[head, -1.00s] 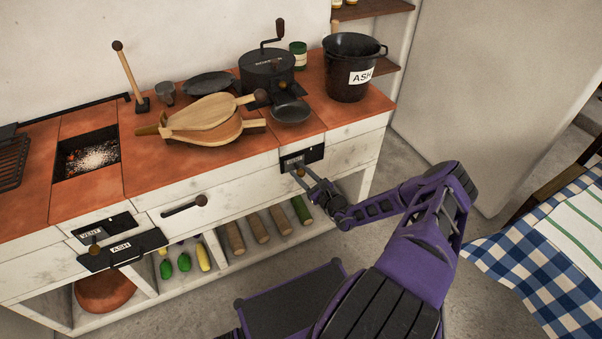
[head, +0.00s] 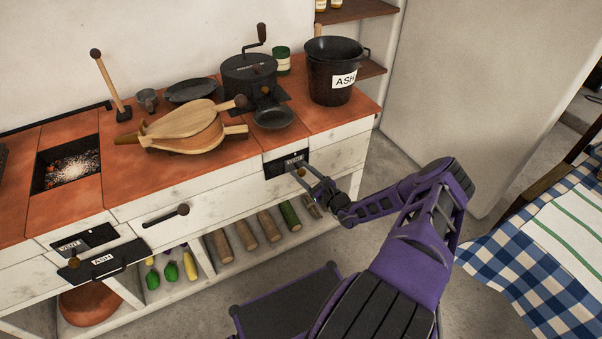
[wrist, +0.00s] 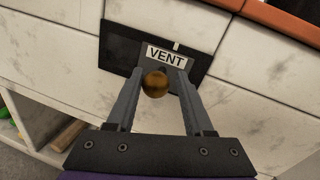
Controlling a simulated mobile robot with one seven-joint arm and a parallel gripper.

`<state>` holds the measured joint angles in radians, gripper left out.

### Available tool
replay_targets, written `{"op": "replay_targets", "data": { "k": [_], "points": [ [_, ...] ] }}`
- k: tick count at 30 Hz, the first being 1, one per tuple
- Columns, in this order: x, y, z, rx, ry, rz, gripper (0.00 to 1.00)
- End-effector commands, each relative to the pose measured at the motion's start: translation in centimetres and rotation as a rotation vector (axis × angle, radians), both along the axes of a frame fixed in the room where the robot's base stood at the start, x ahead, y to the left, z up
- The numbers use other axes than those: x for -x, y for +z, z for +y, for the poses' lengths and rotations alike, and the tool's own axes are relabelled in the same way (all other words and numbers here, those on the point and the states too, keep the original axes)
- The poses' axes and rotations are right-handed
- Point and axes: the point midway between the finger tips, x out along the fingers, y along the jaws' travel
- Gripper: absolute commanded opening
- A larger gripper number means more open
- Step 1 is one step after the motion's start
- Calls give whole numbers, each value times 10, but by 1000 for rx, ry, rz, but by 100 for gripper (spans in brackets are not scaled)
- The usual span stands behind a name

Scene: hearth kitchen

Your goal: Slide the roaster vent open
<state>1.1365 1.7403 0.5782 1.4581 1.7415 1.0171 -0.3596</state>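The roaster vent is a dark plate (head: 275,169) set in the white counter front below the black roaster (head: 248,77). In the wrist view the plate (wrist: 120,45) shows a white VENT label (wrist: 166,56) toward its right end and bare dark surface to the left. A round brass-coloured knob (wrist: 155,84) stands out below the label. My gripper (wrist: 161,76) has its fingers on either side of the knob. The left finger looks against it and a small gap shows on the right. The gripper also shows in the head view (head: 310,183).
A second VENT plate (head: 90,238) and an ASH drawer (head: 105,262) are at the lower left. Bellows (head: 185,130) and an ash bucket (head: 334,85) stand on the counter. A table with a checked cloth (head: 500,238) is at the right. Logs lie on the shelf below.

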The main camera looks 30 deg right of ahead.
Motion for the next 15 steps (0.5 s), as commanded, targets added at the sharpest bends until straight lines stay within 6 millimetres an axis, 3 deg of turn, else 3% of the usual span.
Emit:
{"op": "replay_targets", "data": {
  "k": [1,3,11,15],
  "points": [
    [0,0,-3,2,-4,1,57],
    [0,0,-2,2,-3,0,68],
    [1,0,0,0,1,0,68],
    [10,1,-2,0,2,1,68]
  ]
}}
